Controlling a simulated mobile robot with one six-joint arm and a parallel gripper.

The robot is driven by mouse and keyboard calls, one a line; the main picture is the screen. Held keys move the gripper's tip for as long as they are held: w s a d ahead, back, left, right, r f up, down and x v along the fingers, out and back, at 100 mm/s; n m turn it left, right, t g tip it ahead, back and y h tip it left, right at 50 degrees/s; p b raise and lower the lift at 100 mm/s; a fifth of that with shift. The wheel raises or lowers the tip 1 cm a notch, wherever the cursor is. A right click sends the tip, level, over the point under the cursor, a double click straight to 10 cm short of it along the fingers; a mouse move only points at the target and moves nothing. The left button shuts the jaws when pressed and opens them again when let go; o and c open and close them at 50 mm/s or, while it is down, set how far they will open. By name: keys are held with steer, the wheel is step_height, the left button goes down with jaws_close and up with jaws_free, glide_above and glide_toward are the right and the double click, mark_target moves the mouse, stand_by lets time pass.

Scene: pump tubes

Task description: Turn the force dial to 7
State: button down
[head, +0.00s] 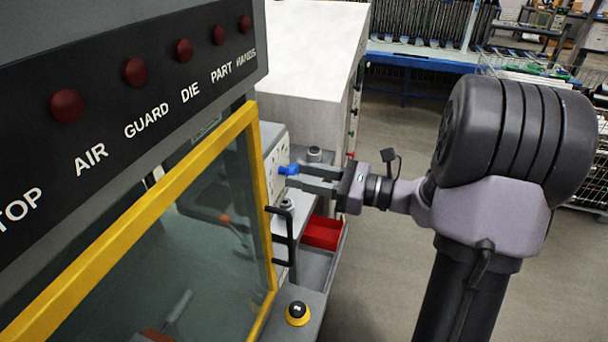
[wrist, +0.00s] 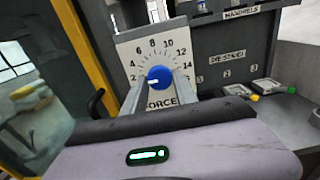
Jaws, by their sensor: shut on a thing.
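The force dial (wrist: 159,77) is a blue round knob on a white plate marked FORCE, with even numbers from 2 to 14 around it. Its white pointer mark faces left, about toward the 2. The blue knob (head: 289,170) also shows in the head view on the side of the press, at the gripper's tips. My gripper (head: 300,178) reaches in from the right and is shut on the knob. In the wrist view its two grey fingers lie on either side of the knob; the exact contact is partly hidden.
The yellow-framed guard (head: 262,200) with a black handle (head: 284,235) stands left of the dial. A red bin (head: 322,232) sits below the gripper and a yellow-ringed button (head: 298,313) lower still. A die stand panel (wrist: 230,65) is right of the dial in the wrist view.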

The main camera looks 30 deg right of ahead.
steer(key=shift+r+p, duration=0.15)
steer(key=shift+p, duration=0.4)
steer(key=m+p, duration=0.2)
steer(key=p, duration=0.1)
steer(key=shift+r+m, duration=0.15)
steer(key=shift+m, duration=0.15)
steer(key=m+p, duration=0.4)
steer(key=p, duration=0.2)
steer(key=shift+p, duration=0.35)
steer(key=m+p, duration=0.4)
steer(key=p, duration=0.1)
steer(key=shift+a+m, duration=0.1)
steer(key=shift+m, duration=0.3)
steer(key=shift+f+m+p, duration=0.2)
steer(key=shift+m+p, duration=1.15)
steer(key=shift+m, duration=0.15)
steer(key=c, duration=1)
jaws_free()
steer(key=shift+o, duration=0.2)
